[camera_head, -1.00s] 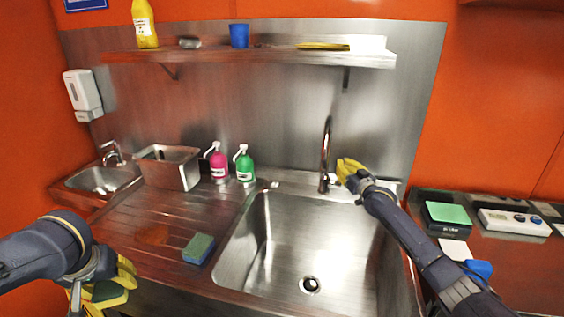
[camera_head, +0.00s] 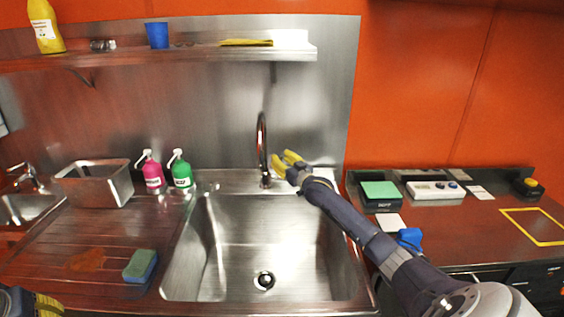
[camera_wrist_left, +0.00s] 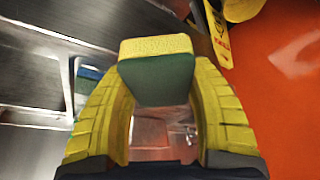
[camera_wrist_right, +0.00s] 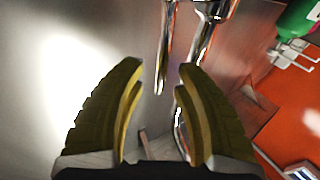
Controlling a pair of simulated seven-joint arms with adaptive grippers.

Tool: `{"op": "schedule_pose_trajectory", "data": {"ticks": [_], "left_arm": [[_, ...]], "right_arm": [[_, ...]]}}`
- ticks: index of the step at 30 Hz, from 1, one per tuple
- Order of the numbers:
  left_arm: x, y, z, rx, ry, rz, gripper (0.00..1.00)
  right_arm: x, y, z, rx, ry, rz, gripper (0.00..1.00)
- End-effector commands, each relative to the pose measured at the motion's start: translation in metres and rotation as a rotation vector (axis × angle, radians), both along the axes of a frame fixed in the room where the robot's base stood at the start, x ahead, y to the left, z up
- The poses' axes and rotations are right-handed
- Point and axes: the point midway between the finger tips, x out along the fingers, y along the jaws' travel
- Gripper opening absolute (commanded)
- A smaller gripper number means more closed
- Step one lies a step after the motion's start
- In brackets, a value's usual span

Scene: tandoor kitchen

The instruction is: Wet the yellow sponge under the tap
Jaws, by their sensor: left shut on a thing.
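My left gripper (camera_wrist_left: 155,95) is shut on the yellow sponge (camera_wrist_left: 155,45), which has a green layer, in the left wrist view. In the head view only a bit of this gripper (camera_head: 45,304) shows at the bottom left, and the held sponge is out of view. The curved metal tap (camera_head: 262,150) stands behind the steel sink (camera_head: 215,245); no water shows. My right gripper (camera_head: 284,161) is open and empty just right of the tap. In the right wrist view, the tap's metal parts (camera_wrist_right: 200,40) show beyond and between the spread fingers (camera_wrist_right: 160,100).
A blue and green sponge (camera_head: 140,265) lies on the drainboard (camera_head: 60,245) left of the sink. A pink bottle (camera_head: 153,175), a green bottle (camera_head: 181,172) and a steel container (camera_head: 95,187) stand behind it. The sink basin is empty.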

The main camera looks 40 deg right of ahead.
Motion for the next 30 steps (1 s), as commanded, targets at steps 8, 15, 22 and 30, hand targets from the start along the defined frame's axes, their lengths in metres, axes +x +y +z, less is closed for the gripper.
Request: {"op": "schedule_pose_trajectory", "data": {"ticks": [8,15,22,30], "left_arm": [[0.0,0.0,0.0,0.0,0.0,0.0,0.32],[0.0,0.0,0.0,0.0,0.0,0.0,0.32],[0.0,0.0,0.0,0.0,0.0,0.0,0.32],[0.0,0.0,0.0,0.0,0.0,0.0,0.32]], "right_arm": [[-0.018,0.001,-0.004,0.001,0.002,0.001,0.32],[-0.051,0.002,-0.007,0.0,0.001,0.001,0.32],[-0.082,0.004,-0.01,0.0,0.001,0.001,0.32],[-0.109,0.005,-0.013,-0.001,0.001,0.0,0.32]]}}
